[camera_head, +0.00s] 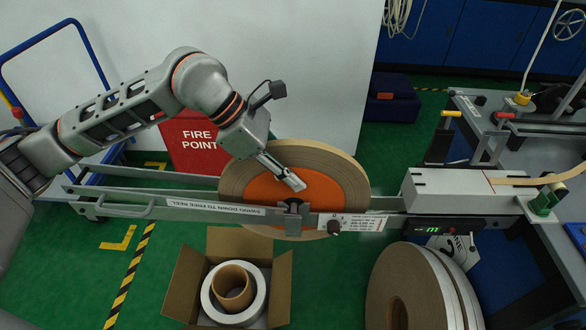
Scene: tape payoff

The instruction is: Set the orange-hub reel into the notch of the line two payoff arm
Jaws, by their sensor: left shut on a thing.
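The orange-hub reel (318,185) is a wide tan roll with an orange face, standing on edge between the two rails of the payoff arm (145,196). The near rail crosses in front of its lower part. My left gripper (291,179) is shut on the reel near the middle of its orange face. Just below the fingers, a dark fitting (293,212) on the near rail overlaps the reel's centre. I cannot tell whether the reel's axle rests in the notch there. My right gripper is not in view.
An open cardboard box (187,285) with a white-rimmed roll stands below the arm. Large tan rolls (405,290) stand at the lower right. A white-topped machine (455,190) adjoins the arm's right end. A red fire-point box (190,145) is behind.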

